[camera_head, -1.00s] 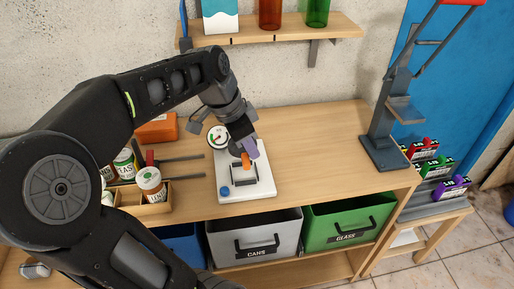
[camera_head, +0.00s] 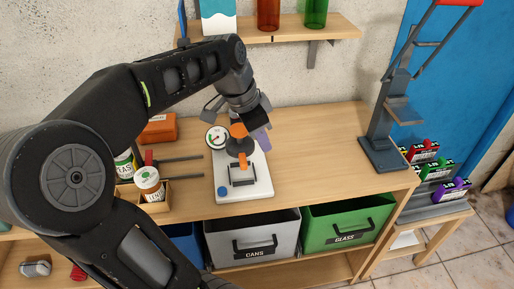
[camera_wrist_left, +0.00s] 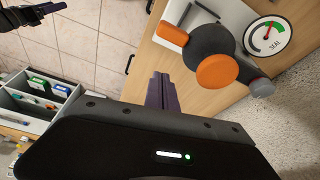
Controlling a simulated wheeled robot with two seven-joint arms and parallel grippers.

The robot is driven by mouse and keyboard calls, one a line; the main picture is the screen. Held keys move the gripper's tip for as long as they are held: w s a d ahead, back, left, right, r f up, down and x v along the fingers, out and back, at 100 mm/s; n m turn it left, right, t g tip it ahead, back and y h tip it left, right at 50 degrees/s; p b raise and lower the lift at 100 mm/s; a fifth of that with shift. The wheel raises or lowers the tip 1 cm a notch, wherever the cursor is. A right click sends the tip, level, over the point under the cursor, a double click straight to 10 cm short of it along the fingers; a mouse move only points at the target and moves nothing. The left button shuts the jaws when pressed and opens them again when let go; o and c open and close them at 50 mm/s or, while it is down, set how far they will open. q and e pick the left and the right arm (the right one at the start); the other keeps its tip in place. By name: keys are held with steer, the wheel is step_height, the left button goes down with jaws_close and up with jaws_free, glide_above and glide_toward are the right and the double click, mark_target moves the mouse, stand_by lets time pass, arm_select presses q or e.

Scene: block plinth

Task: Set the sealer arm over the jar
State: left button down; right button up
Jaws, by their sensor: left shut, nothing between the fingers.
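The sealer stands on the worktop as a white base (camera_head: 262,185) with a blue button (camera_head: 222,191), a dark bracket (camera_head: 243,176) and a SEAL gauge (camera_head: 216,137). Its dark arm with orange parts (camera_head: 242,161) is above the bracket; in the wrist view I see the dark arm (camera_wrist_left: 212,45) and the gauge (camera_wrist_left: 267,37). I cannot make out a jar under the arm. White-lidded jars (camera_head: 148,181) stand at the left. My left gripper (camera_head: 263,141) is shut and empty, its purple fingers just right of the sealer arm, apart from it in the wrist view (camera_wrist_left: 160,92).
A wooden tray (camera_head: 157,207) and an orange box (camera_head: 159,129) are left of the sealer. A grey stand (camera_head: 383,154) is at the worktop's right end. CANS (camera_head: 228,224) and GLASS (camera_head: 320,219) bins are below. The worktop right of the sealer is clear.

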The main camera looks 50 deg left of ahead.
arm_select(q)
steer(key=v, duration=0.8)
steer(key=shift+a, duration=0.3)
